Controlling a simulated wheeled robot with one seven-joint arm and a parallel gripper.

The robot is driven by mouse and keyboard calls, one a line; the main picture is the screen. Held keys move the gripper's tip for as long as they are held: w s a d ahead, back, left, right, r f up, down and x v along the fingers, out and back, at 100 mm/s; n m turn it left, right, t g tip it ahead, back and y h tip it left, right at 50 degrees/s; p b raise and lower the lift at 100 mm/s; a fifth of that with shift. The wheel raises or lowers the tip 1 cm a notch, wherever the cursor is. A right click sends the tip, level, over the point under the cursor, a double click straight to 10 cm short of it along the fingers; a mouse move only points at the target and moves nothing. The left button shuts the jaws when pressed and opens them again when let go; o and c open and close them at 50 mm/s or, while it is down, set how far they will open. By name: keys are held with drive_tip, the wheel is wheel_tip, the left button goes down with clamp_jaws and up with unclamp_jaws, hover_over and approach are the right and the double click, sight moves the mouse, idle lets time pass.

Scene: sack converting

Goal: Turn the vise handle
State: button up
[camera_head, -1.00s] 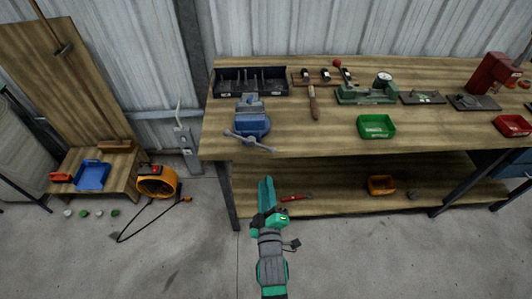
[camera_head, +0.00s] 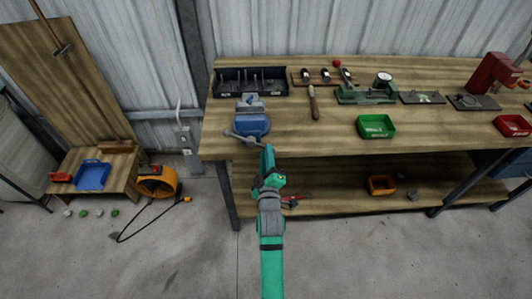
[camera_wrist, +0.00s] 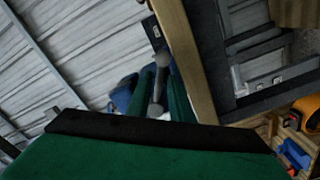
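The blue vise (camera_head: 251,117) sits at the front left of the workbench, and its grey bar handle (camera_head: 237,137) sticks out at the front edge. My green gripper (camera_head: 268,152) is at the right end of the handle and hides that end in the head view. In the wrist view my gripper (camera_wrist: 159,95) shows its two green fingers apart, with the grey handle (camera_wrist: 161,70) in line between them. I cannot tell whether either finger touches it. Part of the blue vise (camera_wrist: 122,93) shows beyond the left finger.
The workbench (camera_head: 310,140) has a black bin (camera_head: 232,82) behind the vise, a wood-handled tool (camera_head: 313,103) and a green tray (camera_head: 376,126) to the right. A lower shelf (camera_head: 335,195) lies beneath.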

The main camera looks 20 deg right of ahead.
drive_tip(key=shift+w+d, duration=0.15)
drive_tip(key=shift+w, duration=0.3)
clamp_jaws()
